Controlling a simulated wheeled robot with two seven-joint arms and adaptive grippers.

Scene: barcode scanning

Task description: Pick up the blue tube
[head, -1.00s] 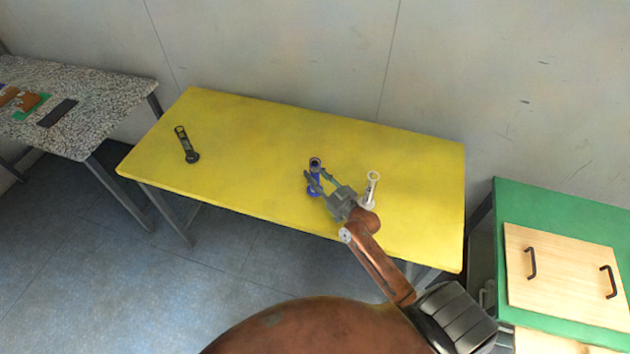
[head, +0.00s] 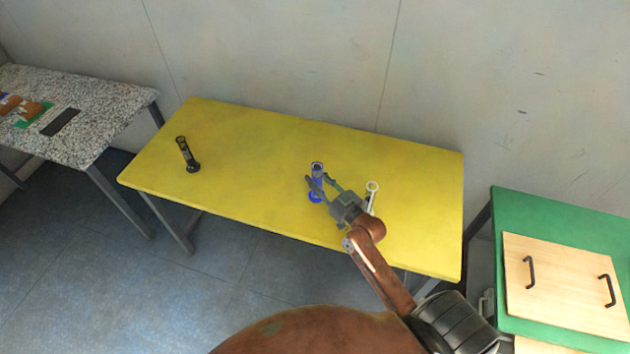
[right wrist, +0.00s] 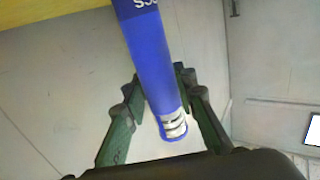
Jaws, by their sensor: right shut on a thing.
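The blue tube (head: 317,170) stands roughly upright at the front middle of the yellow table (head: 240,150). My right gripper (head: 320,184) is around its shaft and shut on it. In the right wrist view the blue tube (right wrist: 152,65) runs between the two green fingers, with white lettering near the top edge and a pale ringed end at the bottom. I cannot tell whether its base touches the table. My left gripper is not in view.
A clear white tube (head: 372,188) stands just right of my right gripper, partly hidden by it. A speckled table (head: 90,95) is far left, and a green cabinet (head: 560,215) right. The table's middle is clear.

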